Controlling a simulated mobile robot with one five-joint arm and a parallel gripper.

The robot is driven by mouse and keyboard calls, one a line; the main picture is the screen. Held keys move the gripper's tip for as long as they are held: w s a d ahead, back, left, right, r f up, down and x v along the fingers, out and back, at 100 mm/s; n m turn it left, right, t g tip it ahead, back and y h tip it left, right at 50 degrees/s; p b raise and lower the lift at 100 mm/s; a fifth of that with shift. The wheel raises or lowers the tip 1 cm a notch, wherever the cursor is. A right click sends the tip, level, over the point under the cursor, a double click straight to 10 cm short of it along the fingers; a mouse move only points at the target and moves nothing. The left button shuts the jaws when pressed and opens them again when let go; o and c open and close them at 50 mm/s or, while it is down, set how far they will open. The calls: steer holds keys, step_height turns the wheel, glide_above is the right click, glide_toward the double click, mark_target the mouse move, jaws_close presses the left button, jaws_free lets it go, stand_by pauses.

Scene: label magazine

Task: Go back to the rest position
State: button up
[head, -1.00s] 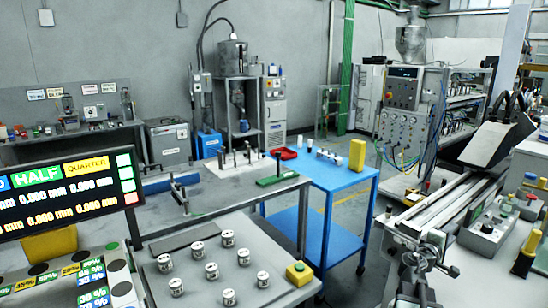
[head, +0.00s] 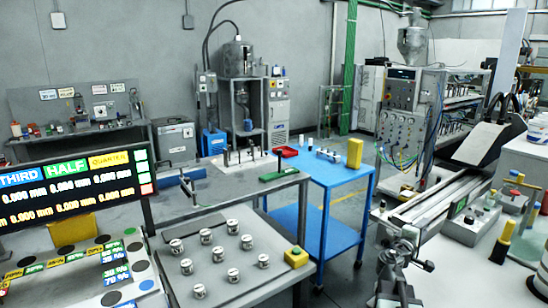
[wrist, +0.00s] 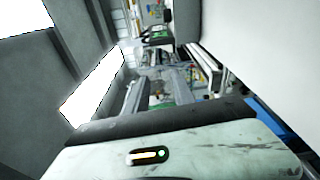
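My gripper's fingers do not show in the head view or in the wrist view. The wrist view is tilted. A pale, scuffed surface with a dark edge and a small lit indicator fills its lower part; I cannot tell whether it is part of me. No held object can be seen. In the head view, several small white labelled cylinders (head: 233,227) stand on a grey bench plate (head: 243,290) at the lower middle, beside a yellow-green button box (head: 296,257).
A display (head: 75,190) stands at the left. At the right are a rail machine (head: 440,205) and a control box (head: 470,225). Open floor (head: 345,270) shows between the cart and the rail machine.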

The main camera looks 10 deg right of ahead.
steer(key=w+a+f+m+g+y+p, duration=0.1)
steer(key=w+a+f+m+y+p, duration=0.15)
steer(key=a, duration=0.75)
steer(key=w+a+f+m+g+y+p, duration=0.1)
steer(key=a+y+p, duration=0.15)
steer(key=a, duration=0.65)
steer(key=s+a+f+m+g+y, duration=0.1)
steer(key=s+a+f+g+y, duration=0.1)
steer(key=a, duration=0.5)
steer(key=s+a+f+m+g+y+p, duration=0.1)
steer(key=s+a+f+m+g+y, duration=0.1)
steer(key=s+a+f, duration=0.4)
steer(key=s+a+f+m+g+y+p, duration=0.1)
steer(key=s+a+f+g+y, duration=0.3)
steer(key=s+a, duration=0.3)
steer(key=shift+s+a+y, duration=0.15)
steer(key=shift+a+y, duration=0.75)
steer(key=shift+a, duration=0.3)
steer(key=shift+f+m, duration=0.1)
steer(key=shift+m, duration=0.15)
